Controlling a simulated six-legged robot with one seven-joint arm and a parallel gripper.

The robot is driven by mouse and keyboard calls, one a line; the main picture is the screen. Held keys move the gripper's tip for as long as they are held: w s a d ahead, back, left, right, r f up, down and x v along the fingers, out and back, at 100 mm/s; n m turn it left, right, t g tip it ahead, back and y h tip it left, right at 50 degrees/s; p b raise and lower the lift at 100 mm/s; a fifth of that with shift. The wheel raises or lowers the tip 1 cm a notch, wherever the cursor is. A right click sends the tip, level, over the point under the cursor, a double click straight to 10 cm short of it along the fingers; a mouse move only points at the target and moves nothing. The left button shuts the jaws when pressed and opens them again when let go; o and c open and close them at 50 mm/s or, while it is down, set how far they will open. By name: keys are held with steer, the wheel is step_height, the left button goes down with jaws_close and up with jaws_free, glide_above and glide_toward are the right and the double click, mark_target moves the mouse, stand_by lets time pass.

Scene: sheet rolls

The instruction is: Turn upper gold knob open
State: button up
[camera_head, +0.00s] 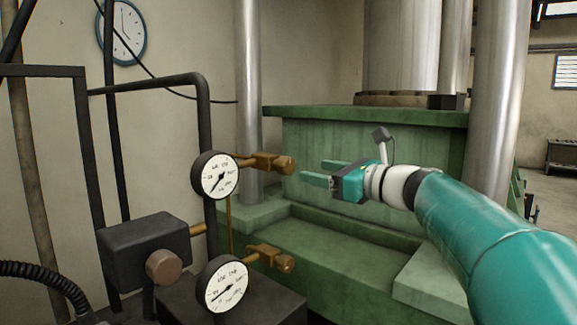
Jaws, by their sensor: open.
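The upper gold knob (286,165) sits at the right end of a brass valve fitting beside the upper round gauge (214,174). A lower gold knob (285,263) sits on a like fitting beside the lower gauge (222,284). My gripper (308,172) is to the right of the upper knob, at about its height. Its two teal fingers point left toward the knob and are open with nothing between them. The fingertips look apart from the knob, though the depth between them is hard to tell.
A dark box with a round brown button (164,267) stands at the lower left. Black pipes (150,85) rise behind the gauges. A large green press base (385,150) with steel columns (248,90) stands behind my gripper. A clock (122,32) hangs on the wall.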

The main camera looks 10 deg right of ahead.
mark_target(290, 166)
steer(key=x, duration=0.9)
steer(key=shift+w+a+f, duration=0.1)
steer(key=shift+w, duration=0.15)
steer(key=shift+w, duration=0.1)
steer(key=shift+c, duration=1.1)
steer(key=c, duration=0.8)
